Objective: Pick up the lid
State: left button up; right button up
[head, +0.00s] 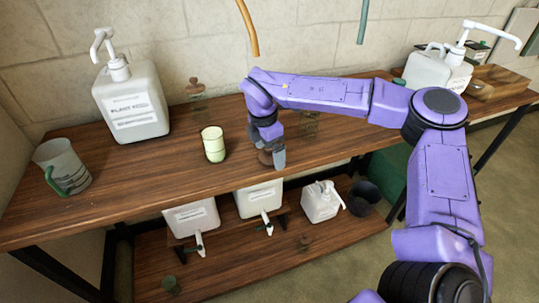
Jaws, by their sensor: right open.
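A small brown round piece (264,157), which looks like the lid, lies on the upper wooden shelf near its front edge. My right gripper (273,157) points down at it, with its grey fingers close beside and partly in front of it. The gripper is open; whether the fingers touch the piece cannot be told. Part of the piece is hidden behind the fingers. My left gripper is not in view.
A pale green cup (213,145) stands left of my gripper. A white pump bucket (131,102) and a clear jug (62,166) stand further left. Another pump bucket (437,72) stands far right. White containers (191,217) sit on the lower shelf (240,267).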

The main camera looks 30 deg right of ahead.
jog(key=shift+f, duration=0.15)
jog(key=c, duration=1.1)
